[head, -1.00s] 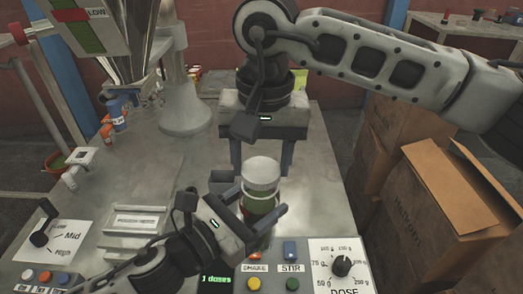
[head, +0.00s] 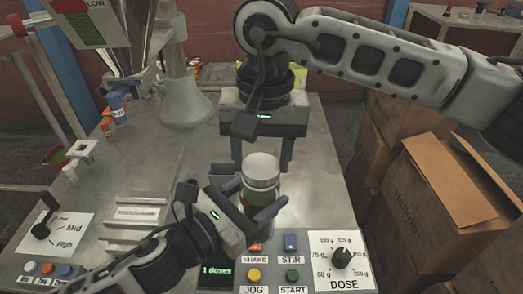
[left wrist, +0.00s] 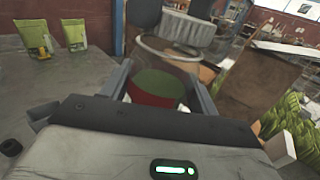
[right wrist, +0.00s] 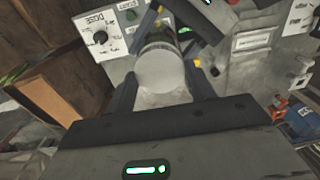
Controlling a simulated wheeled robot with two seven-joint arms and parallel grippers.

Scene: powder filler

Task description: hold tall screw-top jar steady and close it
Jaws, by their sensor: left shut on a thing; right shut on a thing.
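The tall jar (head: 262,201) stands near the control panel, clear-walled with green and dark red showing in the left wrist view (left wrist: 156,87). My left gripper (head: 248,198) is shut around its body from the left. The white lid (head: 261,168) is at the jar's mouth; in the left wrist view its ribbed rim (left wrist: 187,31) shows just above the glass. I cannot tell whether it is seated. My right gripper (head: 262,155) points down from above, shut on the lid, whose pale top (right wrist: 160,72) fills the gap between its fingers in the right wrist view.
A control panel with a dose dial (head: 341,257) and several buttons lies close in front of the jar. Cardboard boxes (head: 440,205) stand right of the table. A lever (head: 44,222) and the filler (head: 185,95) are at left. The metal tabletop between is mostly clear.

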